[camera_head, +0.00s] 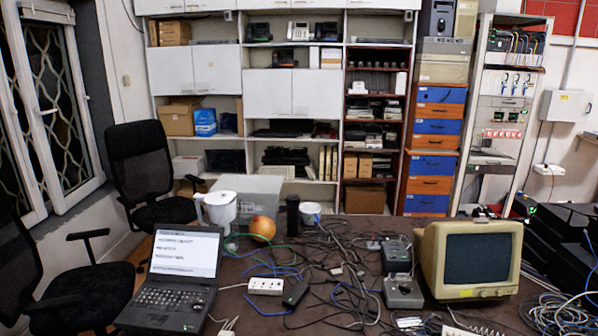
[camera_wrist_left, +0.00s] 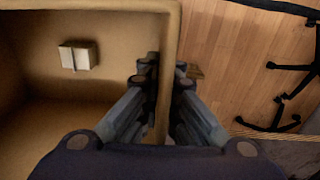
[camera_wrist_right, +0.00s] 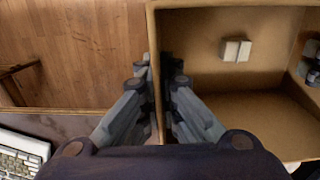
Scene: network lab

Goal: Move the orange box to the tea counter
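The box (camera_wrist_left: 80,18) is open-topped and tan to orange-brown, with a small pale block (camera_wrist_left: 78,56) on its floor. It also shows in the right wrist view (camera_wrist_right: 225,90). My left gripper (camera_wrist_left: 165,80) straddles one wall, its fingers close against both sides. My right gripper (camera_wrist_right: 157,78) closes the same way on another wall. Grey finger parts show inside the box at the right edge of the right wrist view. Neither gripper nor the box shows in the head view. I cannot tell which surface is the tea counter.
A cluttered desk (camera_head: 235,312) ahead holds a laptop (camera_head: 175,280), a beige monitor (camera_head: 470,258), a white jug (camera_head: 220,207), an orange round object (camera_head: 262,228) and cables. Office chairs (camera_head: 140,165) stand left. Shelves (camera_head: 290,60) line the back. Wooden floor (camera_wrist_right: 75,50) shows beside the box.

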